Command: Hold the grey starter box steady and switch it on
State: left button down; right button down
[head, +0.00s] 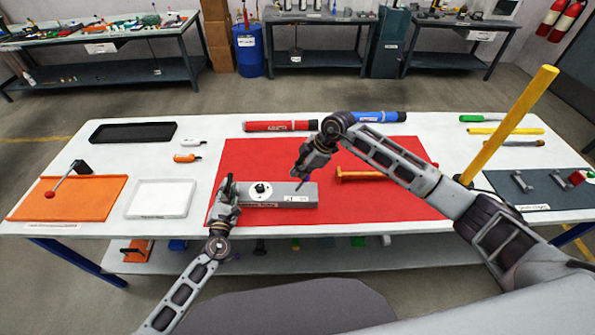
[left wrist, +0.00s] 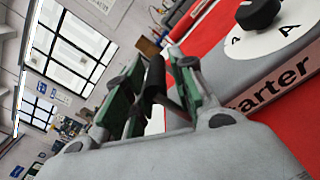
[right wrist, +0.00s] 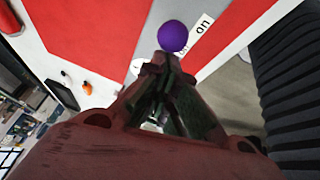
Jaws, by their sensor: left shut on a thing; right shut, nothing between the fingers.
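The grey starter box (head: 300,189) lies on the red mat. Its top carries a black knob on a white disc (head: 260,190), which also shows in the left wrist view (left wrist: 259,14), beside a "Starter" label (left wrist: 275,85). My left gripper (head: 229,186) is at the box's left end, shut on a dark bar (left wrist: 155,75) there. My right gripper (head: 302,178) is shut and empty, pointing down over the box's right half. In the right wrist view a purple ball (right wrist: 173,36) is just beyond its fingertips, next to an "on" label (right wrist: 203,23). I cannot tell whether they touch.
A yellow-orange T-shaped tool (head: 360,176) lies on the red mat (head: 400,205) to the right. Red (head: 280,126) and blue (head: 378,117) cylinders lie behind it. A white tray (head: 160,199) and an orange board (head: 100,190) are left. A yellow post (head: 510,123) stands right.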

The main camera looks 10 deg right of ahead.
pick_arm(q)
jog(key=shift+a+f, duration=0.1)
jog(key=shift+a, duration=0.2)
pick_arm(e)
jog(key=shift+d+f, duration=0.35)
jog(key=shift+d, duration=0.05)
jog(key=shift+a, duration=0.25)
pick_arm(q)
jog(key=shift+w, duration=0.1)
jog(key=shift+d, duration=0.1)
pick_arm(e)
jog(key=shift+w+a, duration=0.2)
jog(key=shift+a, duration=0.4)
pick_arm(q)
jog(key=shift+d, duration=0.1)
pick_arm(e)
jog(key=shift+a+r, duration=0.15)
jog(key=shift+a, duration=0.05)
notch_tip(320, 180, up, 11)
jog(key=s+d, duration=0.1)
jog(key=shift+s+r, duration=0.15)
jog(key=shift+s, duration=0.1)
jog(key=shift+d, duration=0.1)
